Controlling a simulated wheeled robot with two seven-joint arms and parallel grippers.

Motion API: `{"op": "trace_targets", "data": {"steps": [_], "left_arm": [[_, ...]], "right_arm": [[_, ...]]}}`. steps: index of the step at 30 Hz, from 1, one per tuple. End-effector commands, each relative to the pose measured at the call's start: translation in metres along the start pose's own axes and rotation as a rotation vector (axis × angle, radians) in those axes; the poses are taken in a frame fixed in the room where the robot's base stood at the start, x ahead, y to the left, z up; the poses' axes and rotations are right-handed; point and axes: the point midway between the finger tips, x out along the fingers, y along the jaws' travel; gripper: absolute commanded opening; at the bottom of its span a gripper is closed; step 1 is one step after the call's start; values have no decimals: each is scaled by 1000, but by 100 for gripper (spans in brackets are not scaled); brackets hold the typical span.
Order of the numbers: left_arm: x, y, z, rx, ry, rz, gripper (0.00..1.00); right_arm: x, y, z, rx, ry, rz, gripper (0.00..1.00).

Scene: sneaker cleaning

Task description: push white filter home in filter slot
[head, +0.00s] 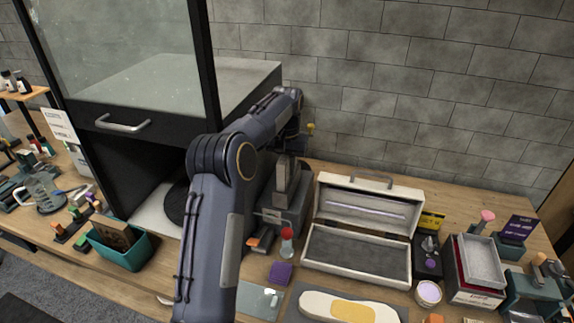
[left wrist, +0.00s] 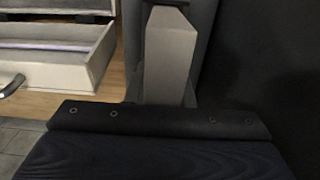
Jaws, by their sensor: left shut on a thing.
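My left arm reaches in from the bottom and bends over the workbench. My left gripper (head: 287,162) is low at the back, close to a dark grey unit (head: 290,217), and is shut. A pale grey upright block shows there in the head view (head: 281,179) and in the middle of the left wrist view (left wrist: 168,65). I cannot tell whether this block is the white filter. The filter slot cannot be made out, so how deep the filter sits is unclear. My right gripper is out of view.
An open white case (head: 357,279) stands right of the dark unit. A red-capped bottle (head: 287,243) and a purple block (head: 280,273) are in front. A black cabinet (head: 125,165) and a teal bin (head: 122,256) are left. Trays (head: 480,262) crowd the right.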

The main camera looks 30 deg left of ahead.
Motion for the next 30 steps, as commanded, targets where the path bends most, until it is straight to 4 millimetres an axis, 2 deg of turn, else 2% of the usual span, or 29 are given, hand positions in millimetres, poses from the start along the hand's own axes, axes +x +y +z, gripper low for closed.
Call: {"op": "trace_targets", "data": {"steps": [3,4,9,17,20,30], "left_arm": [[3,0,0,0,0,0,0],[2,0,0,0,0,0,26],[2,0,0,0,0,0,47],[2,0,0,0,0,0,47],[-5,0,0,0,1,0,47],[-61,0,-1,0,2,0,47]], "right_arm": [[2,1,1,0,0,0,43],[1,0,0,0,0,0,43],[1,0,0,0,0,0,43],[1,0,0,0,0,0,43],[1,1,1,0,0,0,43],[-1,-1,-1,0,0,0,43]]}}
